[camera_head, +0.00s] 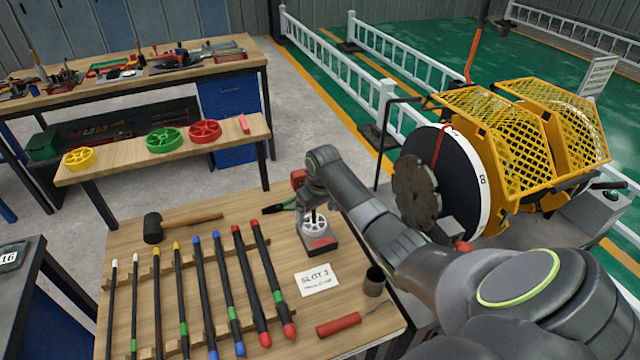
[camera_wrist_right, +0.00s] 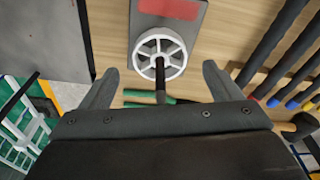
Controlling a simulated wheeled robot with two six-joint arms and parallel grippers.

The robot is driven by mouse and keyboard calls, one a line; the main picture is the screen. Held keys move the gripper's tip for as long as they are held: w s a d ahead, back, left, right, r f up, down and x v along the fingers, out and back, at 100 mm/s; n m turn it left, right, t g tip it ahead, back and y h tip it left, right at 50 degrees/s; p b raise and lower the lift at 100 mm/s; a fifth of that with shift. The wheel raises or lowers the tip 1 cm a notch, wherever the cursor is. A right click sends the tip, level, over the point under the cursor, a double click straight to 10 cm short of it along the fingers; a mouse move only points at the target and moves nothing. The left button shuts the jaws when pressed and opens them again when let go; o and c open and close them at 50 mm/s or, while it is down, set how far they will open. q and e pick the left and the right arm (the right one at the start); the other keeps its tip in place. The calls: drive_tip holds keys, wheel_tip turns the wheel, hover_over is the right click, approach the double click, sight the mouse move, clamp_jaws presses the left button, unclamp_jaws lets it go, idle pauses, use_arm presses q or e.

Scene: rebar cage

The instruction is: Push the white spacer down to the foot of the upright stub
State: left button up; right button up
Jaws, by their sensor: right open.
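The white spacer (camera_head: 315,227) is a spoked wheel around the dark upright stub (camera_head: 313,213), low over a grey base plate (camera_head: 331,250) with a red patch. In the right wrist view the spacer (camera_wrist_right: 176,45) shows from above, with the stub (camera_wrist_right: 160,82) passing through its hub. I cannot tell if the spacer touches the plate. My right gripper (camera_wrist_right: 159,82) is open and empty. In the head view it is above the stub, and its fingers are partly hidden. My left gripper is not in view.
Several bars with coloured ends (camera_head: 228,290) lie left of the plate. A mallet (camera_head: 153,229), a SLOT 3 card (camera_head: 317,280), a dark cup (camera_head: 374,281) and a red-handled tool (camera_head: 338,324) are on the same table. A yellow-guarded machine (camera_head: 505,150) stands at right.

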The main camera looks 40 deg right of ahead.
sight(321, 229)
wheel_tip(321, 229, up, 13)
drive_tip(key=s+b, duration=0.2)
drive_tip(key=shift+r, duration=0.15)
idle(0.5)
